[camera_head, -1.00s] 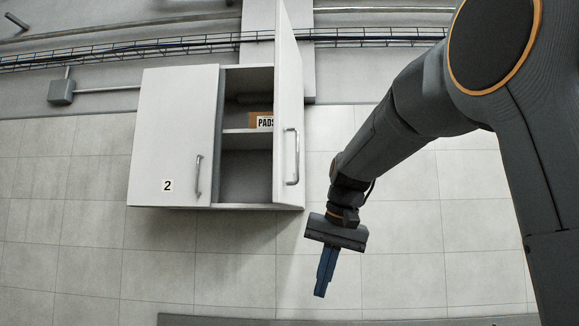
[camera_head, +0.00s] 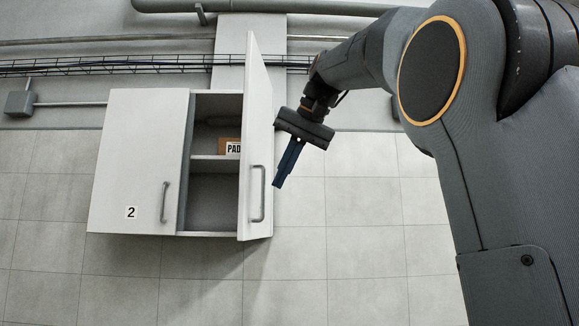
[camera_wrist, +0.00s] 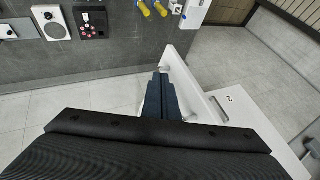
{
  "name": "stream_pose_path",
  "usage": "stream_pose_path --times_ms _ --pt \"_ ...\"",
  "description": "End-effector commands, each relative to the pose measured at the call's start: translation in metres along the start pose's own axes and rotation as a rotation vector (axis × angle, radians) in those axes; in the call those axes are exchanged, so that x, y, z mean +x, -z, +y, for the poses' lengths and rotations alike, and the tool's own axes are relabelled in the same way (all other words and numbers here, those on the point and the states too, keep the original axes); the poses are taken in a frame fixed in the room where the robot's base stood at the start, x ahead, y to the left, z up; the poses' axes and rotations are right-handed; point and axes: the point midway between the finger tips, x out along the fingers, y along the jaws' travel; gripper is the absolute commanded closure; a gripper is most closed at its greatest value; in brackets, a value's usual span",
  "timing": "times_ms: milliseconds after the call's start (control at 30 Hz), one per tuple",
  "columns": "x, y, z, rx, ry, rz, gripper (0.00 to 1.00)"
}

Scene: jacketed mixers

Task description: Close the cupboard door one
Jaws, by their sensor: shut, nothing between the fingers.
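The wall cupboard has two white doors. The left door (camera_head: 132,165), marked 2, is shut and has a vertical bar handle. The right door (camera_head: 257,140) stands wide open, swung out towards me, with its bar handle (camera_head: 257,194) on the face turned right. No number shows on it in the head view. My gripper (camera_head: 278,184) is shut and empty, just right of the open door near its handle; I cannot tell whether they touch. In the wrist view my gripper (camera_wrist: 161,82) points beside a white door panel (camera_wrist: 190,80), and the door marked 2 (camera_wrist: 235,105) lies to the right.
A box labelled PADS (camera_head: 229,146) sits on the inner shelf of the cupboard. A cable tray (camera_head: 100,66) and pipes run along the wall above. In the wrist view, wall devices (camera_wrist: 90,20) and yellow-handled fittings (camera_wrist: 152,8) show at the top. The tiled wall below is clear.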

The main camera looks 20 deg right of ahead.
Motion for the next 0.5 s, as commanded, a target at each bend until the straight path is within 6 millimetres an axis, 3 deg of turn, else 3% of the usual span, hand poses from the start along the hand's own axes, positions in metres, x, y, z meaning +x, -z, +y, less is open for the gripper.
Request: stream_pose_path --times_ms 267,500 --pt "0.055 -0.001 0.000 0.000 0.000 -0.003 1.00" --pt "0.069 0.000 -0.029 -0.001 0.001 -0.001 1.00"
